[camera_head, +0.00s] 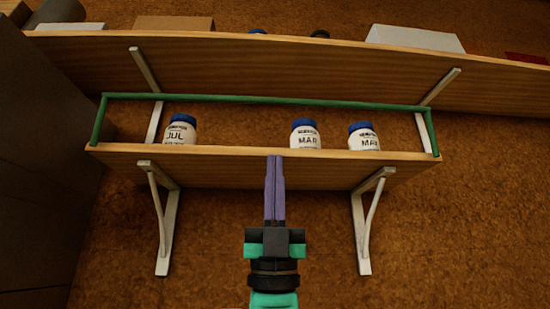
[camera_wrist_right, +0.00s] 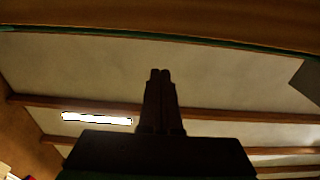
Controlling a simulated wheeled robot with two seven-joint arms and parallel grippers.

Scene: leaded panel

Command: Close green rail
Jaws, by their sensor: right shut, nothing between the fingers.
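The green rail (camera_head: 265,99) runs along the front of the lower wooden shelf (camera_head: 230,152) in the head view. Its long bar stands raised above the shelf's edge, with a short arm at each end. In the right wrist view a green strip (camera_wrist_right: 160,38) crosses the top below a wooden surface. My right gripper (camera_head: 275,160) is shut and empty, pointing up at the shelf's front edge near its middle, below the rail's bar. Its fingers also show dark in the right wrist view (camera_wrist_right: 160,75). Whether they touch the shelf is unclear. My left gripper is not in view.
White jars with blue lids stand on the lower shelf: a JUL jar (camera_head: 180,131) at left, a MAR jar (camera_head: 305,134) and another jar (camera_head: 363,136) at right. White brackets (camera_head: 362,220) hold the shelf. An upper shelf (camera_head: 300,68) carries boxes. A dark cabinet stands at left.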

